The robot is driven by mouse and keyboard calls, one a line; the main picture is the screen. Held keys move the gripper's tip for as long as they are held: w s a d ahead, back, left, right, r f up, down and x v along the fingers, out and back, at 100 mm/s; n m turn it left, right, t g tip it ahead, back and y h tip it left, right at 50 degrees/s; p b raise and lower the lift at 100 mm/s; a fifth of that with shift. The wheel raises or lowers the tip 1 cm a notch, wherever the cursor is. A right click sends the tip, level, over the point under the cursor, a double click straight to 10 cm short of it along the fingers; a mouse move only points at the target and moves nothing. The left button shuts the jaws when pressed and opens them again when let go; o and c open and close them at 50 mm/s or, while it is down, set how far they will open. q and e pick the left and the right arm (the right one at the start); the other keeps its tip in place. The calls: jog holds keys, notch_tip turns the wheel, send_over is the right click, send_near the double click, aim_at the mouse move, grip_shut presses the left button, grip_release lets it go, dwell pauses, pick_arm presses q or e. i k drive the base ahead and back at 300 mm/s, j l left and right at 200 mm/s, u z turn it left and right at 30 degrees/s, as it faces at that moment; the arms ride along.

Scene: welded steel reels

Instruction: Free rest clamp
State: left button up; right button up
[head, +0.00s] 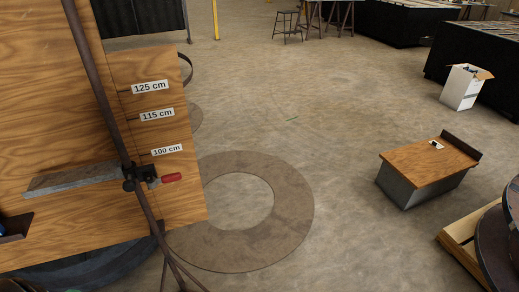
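The rest clamp (136,177) is a black block around a thin brown post (100,92), with a red handle (171,178) pointing right. A flat grey rest bar (72,180) reaches left from the clamp. The clamp appears in the picture a little below the 100 cm label (167,150) on a wooden board (190,195) behind the post. Labels for 115 cm (157,114) and 125 cm (150,87) are higher on the board. Whether the clamp is tight or loose cannot be told. Neither of my grippers is in view.
Splayed legs (180,268) stand at the post's foot. A flat ring (285,215) is on the floor beside the board. A wood-topped box (428,165) is at right, with a reel (495,240) at the lower right edge. The middle floor is clear.

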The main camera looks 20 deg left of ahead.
aim_at(170, 177)
jog(key=i+l, duration=0.15)
jog(key=i, duration=0.35)
jog(key=i+l, duration=0.15)
jog(key=i, duration=0.35)
jog(key=i+l+u, duration=0.1)
jog(key=i, duration=0.45)
